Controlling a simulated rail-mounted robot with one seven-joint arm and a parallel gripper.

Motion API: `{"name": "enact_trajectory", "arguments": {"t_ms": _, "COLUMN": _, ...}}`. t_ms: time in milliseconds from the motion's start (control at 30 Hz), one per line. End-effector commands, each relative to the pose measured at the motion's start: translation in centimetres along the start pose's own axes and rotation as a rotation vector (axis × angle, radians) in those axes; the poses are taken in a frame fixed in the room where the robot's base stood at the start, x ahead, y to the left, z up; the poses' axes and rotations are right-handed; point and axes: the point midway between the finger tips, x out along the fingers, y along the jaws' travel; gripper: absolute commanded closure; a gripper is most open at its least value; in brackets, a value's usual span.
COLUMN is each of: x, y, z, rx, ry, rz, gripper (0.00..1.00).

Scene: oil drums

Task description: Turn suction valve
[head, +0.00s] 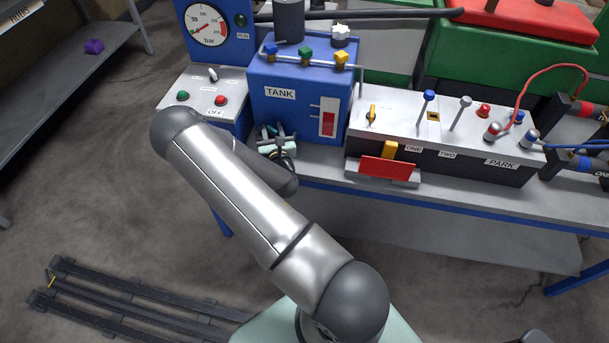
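The blue box labelled TANK (285,105) stands on the bench in the head view. A thin pipe along its top carries a blue valve knob (270,48), a green knob (305,54) and a yellow knob (341,57). A white star-shaped knob (340,31) stands behind them. I cannot read which one is the suction valve. My silver arm rises from the bottom and folds back at its elbow left of the tank. Small grey and dark parts at the tank's lower left seem to be my gripper (277,140); its fingers are too small and partly hidden to tell open from shut.
A control panel with a round bar gauge (206,25) stands left of the tank. A grey switch box (440,122) with levers, cables and a red plate (386,168) lies to the right. Green bins with red lids stand behind. A dark rail (130,305) lies on the floor.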

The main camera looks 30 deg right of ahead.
Motion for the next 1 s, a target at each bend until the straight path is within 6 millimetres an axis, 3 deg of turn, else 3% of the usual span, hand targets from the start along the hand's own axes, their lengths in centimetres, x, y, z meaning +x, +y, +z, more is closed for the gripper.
{"name": "enact_trajectory", "arguments": {"t_ms": 33, "x": 0.1, "y": 0.3, "z": -0.7, "rx": 0.008, "ry": -0.005, "rz": -0.048, "gripper": 0.67}}
{"name": "enact_trajectory", "arguments": {"t_ms": 400, "x": 0.1, "y": 0.3, "z": -0.1, "rx": 0.006, "ry": 0.0, "rz": -0.442, "gripper": 0.67}}
{"name": "enact_trajectory", "arguments": {"t_ms": 1000, "x": -11.1, "y": 5.4, "z": -0.1, "rx": 0.001, "ry": 0.001, "rz": -0.435, "gripper": 0.67}}
